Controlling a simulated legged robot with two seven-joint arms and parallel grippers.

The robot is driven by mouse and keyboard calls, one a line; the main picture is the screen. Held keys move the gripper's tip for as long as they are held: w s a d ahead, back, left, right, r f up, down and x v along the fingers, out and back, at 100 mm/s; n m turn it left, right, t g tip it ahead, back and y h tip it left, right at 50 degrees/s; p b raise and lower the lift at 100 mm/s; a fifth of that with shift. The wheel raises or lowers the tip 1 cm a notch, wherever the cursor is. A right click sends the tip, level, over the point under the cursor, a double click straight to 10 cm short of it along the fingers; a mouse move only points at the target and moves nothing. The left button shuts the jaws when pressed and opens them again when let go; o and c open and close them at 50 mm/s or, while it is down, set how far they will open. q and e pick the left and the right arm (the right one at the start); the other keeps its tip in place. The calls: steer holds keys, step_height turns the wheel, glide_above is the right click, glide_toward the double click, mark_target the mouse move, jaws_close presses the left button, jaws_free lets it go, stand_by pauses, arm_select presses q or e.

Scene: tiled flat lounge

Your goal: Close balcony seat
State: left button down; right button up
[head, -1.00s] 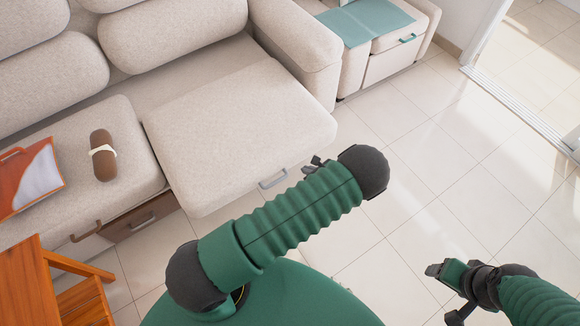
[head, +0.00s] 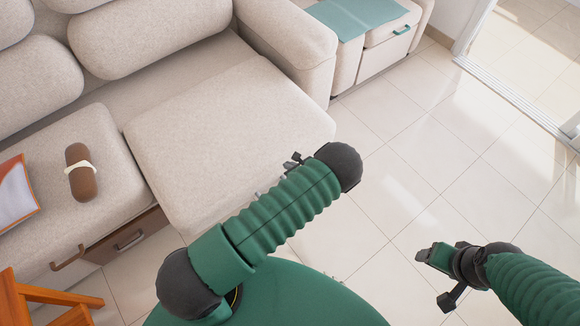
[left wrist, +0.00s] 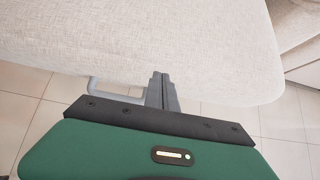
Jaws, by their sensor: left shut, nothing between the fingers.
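The balcony-side seat (head: 225,130) is the beige sofa section beside the armrest. It sticks out in front of the seat on its left. In the left wrist view its pale front edge (left wrist: 130,45) fills the top. A grey bar handle (left wrist: 92,88) hangs under that edge, left of the fingers. My left gripper (left wrist: 161,80) is shut and empty, its fingertips at the seat's front, touching or very close. In the head view my left arm hides most of that gripper and the handle. My right gripper (head: 425,254) hangs over bare floor; its jaws are unclear.
A brown bolster (head: 80,172) and a magazine (head: 15,195) lie on the left seat, above a brown drawer (head: 128,235). An orange wooden stool (head: 30,300) stands at bottom left. Tiled floor is clear toward the balcony door track (head: 520,105).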

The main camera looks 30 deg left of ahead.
arm_select(q)
steer(key=shift+r, duration=0.15)
arm_select(e)
steer(key=shift+d, duration=0.35)
